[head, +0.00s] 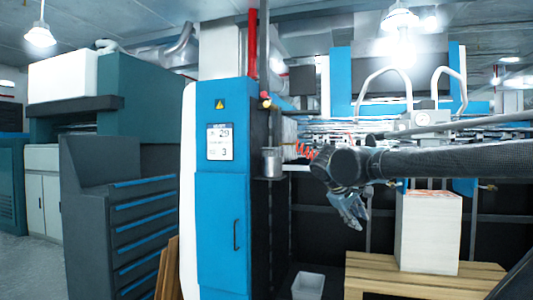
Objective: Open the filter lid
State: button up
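My gripper (354,217) hangs at the end of my dark arm, right of centre, with its fingers pointing down and to the right. The fingers are small and seen at an angle, so I cannot tell whether they are open or shut. I see nothing held in them. No part is clearly recognisable as the filter lid. A blue cabinet (221,190) stands left of my gripper. Its lower door (220,235) has a dark vertical handle (236,235) and appears closed. A small metallic cylinder (271,162) sits on the cabinet's right side, apart from my gripper.
A stack of white sheets (428,232) stands on a wooden pallet (365,275) at the right, near my gripper. A pale bin (307,286) is on the floor. A dark drawer cabinet (120,225) stands at the left. The blue-framed machine (341,85) spans the back.

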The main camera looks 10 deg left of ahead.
jog(key=w+a+r+n+t, duration=0.2)
jog(key=a+r+n+t, duration=0.2)
jog(key=a+r, duration=1.05)
jog(key=s+a+r+n+t+y, duration=0.25)
jog(key=a+r, duration=0.35)
jog(key=a, duration=0.4)
jog(key=s+a+r+n+t+y, duration=0.15)
jog(key=s+a+r, duration=0.3)
jog(key=a, duration=0.65)
jog(key=d+r+x, duration=0.1)
jog(key=x, duration=1.7)
jog(key=shift+w+r+t+h, duration=0.15)
jog(key=shift+r+t+h, duration=0.15)
grip_shut()
